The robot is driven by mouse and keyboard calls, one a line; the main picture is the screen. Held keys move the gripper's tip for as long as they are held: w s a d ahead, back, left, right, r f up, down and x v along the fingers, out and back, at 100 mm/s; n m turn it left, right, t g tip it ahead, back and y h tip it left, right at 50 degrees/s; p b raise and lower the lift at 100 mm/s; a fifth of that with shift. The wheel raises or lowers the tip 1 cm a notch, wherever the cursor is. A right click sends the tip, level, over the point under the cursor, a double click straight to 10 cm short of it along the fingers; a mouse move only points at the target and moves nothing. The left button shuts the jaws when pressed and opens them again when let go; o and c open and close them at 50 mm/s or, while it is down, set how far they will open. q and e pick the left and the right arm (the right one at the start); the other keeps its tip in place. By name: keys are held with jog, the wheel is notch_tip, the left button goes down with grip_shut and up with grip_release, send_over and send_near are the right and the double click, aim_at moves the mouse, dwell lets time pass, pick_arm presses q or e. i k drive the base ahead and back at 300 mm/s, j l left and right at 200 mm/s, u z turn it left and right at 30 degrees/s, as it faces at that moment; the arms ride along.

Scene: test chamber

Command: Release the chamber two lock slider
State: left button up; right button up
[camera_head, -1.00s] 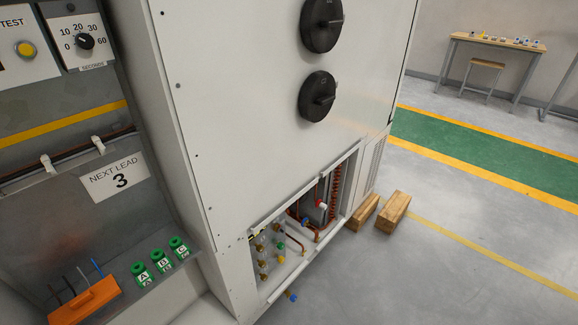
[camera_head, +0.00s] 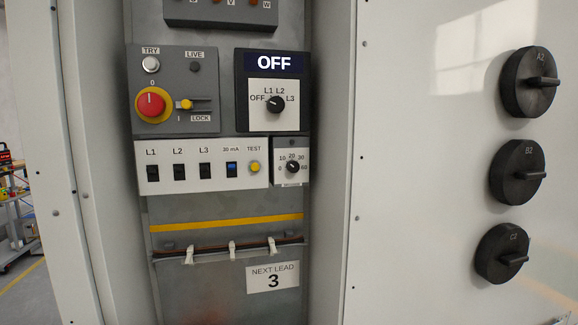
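A yellow lock slider (camera_head: 184,104) sits in a short horizontal slot marked LOCK, at the slot's left end beside a red rotary knob (camera_head: 153,104) marked 0 and I. Both are on a grey panel (camera_head: 205,128) with a TRY button (camera_head: 151,64) and a dark LIVE lamp (camera_head: 195,67). No chamber number shows on this panel. Neither of my grippers is in view.
Right of the panel, a selector (camera_head: 275,104) stands under a display (camera_head: 274,63) reading OFF. Below are switches (camera_head: 179,172) and a small dial (camera_head: 292,167). A card (camera_head: 272,278) reads NEXT LEAD 3. Black handles (camera_head: 517,172) line the white door at right.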

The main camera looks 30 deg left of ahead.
aim_at(185, 104)
jog(key=u, duration=1.75)
